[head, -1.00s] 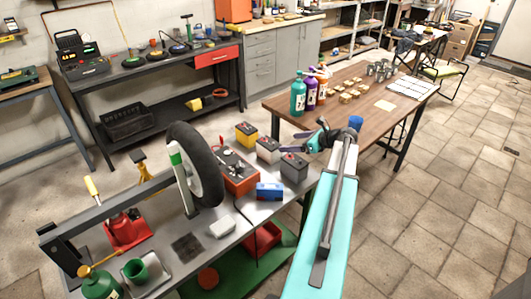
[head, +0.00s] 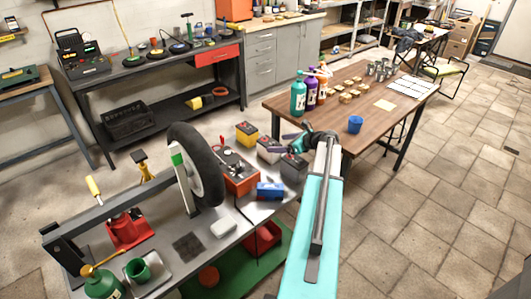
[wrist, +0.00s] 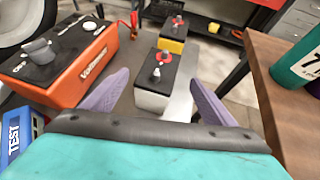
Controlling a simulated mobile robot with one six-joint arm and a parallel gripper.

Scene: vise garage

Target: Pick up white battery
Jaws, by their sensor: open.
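The white battery (head: 266,158) has a black top and stands on the metal workbench (head: 216,254), partly hidden by my gripper in the head view. In the wrist view the white battery (wrist: 152,101) is upright, with a red and a grey terminal, between the two purple fingers. My gripper (head: 274,145) is open and empty in the head view, over the row of batteries. In the wrist view my gripper (wrist: 158,93) has its fingers spread on either side of the white battery; I cannot tell whether they touch it.
A yellow battery (wrist: 173,46) stands behind the white one. An orange battery unit (wrist: 88,72) stands close on the left. A wooden table (head: 375,115) with bottles (head: 299,93) and a blue cup (head: 355,124) is at right.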

